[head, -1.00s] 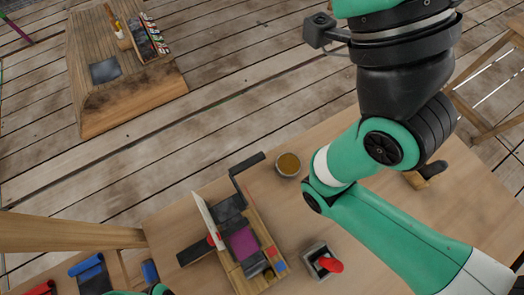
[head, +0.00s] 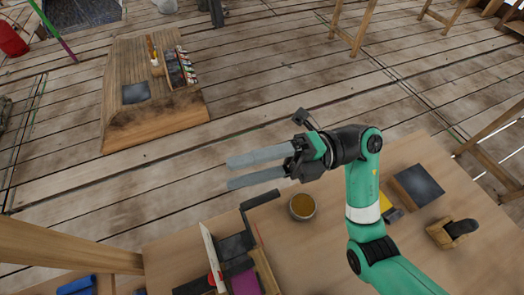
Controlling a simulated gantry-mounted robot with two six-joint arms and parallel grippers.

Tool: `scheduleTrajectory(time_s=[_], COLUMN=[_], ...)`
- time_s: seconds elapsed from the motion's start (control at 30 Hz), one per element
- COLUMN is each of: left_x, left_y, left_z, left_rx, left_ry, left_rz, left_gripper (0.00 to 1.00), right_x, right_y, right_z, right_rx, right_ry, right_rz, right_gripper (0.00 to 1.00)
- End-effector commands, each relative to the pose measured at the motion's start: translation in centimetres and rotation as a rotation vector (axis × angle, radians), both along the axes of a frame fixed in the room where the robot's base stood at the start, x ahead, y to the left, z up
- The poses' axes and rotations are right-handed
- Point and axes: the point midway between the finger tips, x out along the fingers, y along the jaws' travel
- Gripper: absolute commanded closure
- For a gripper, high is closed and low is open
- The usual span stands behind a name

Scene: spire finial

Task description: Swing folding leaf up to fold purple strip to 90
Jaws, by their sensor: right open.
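The folding tool stands at the front of the table in the head view, cut off by the bottom edge. Its thin pale upright leaf (head: 212,258) has a red knob (head: 214,281) at its foot. The purple strip (head: 245,283) lies on the tool, right of that leaf, and looks flat. A dark crank-like bar (head: 246,207) sticks out behind the tool. My right gripper (head: 230,172) is open and empty. Its two long grey fingers point left, above and beyond the tool, apart from it. My left gripper is out of view.
A cup of amber contents (head: 302,206) stands right of the tool. A dark square block (head: 417,187) and a wooden holder (head: 453,231) are farther right. A wooden bench (head: 150,128) stands on the plank floor beyond. The table between the cup and my right arm is clear.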

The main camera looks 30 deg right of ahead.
Motion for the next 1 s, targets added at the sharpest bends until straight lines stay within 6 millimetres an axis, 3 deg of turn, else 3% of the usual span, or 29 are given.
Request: scheduleTrajectory(time_s=[0.03,0.1,0.2,0.23,0.3,0.4,0.57,0.67,1.0], left_x=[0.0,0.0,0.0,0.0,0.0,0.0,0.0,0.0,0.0], left_y=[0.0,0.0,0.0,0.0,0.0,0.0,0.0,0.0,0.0], left_z=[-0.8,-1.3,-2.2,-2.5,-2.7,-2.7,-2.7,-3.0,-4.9], left_rx=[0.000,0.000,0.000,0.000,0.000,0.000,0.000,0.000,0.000], left_ry=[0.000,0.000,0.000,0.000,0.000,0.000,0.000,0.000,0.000], left_rz=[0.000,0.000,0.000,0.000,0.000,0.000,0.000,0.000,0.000], left_gripper=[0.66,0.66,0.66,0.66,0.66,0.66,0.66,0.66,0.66], right_x=[0.8,0.6,-0.3,-0.6,-1.2,-1.4,-1.2,-0.8,2.0], right_y=[-2.2,-5.5,-10.5,-11.8,-13.7,-14.9,-14.6,-13.5,-6.9], right_z=[-6.3,-13.9,-21.8,-23.1,-24.1,-24.2,-24.1,-24.4,-26.1], right_rx=[-0.109,-0.231,-0.259,-0.236,-0.201,-0.189,-0.190,-0.191,-0.192], right_ry=[0.142,0.340,0.562,0.601,0.630,0.634,0.630,0.629,0.625], right_rz=[-0.035,-0.075,-0.178,-0.212,-0.261,-0.292,-0.292,-0.290,-0.287], right_gripper=[0.38,0.38,0.38,0.38,0.38,0.38,0.38,0.38,0.38])
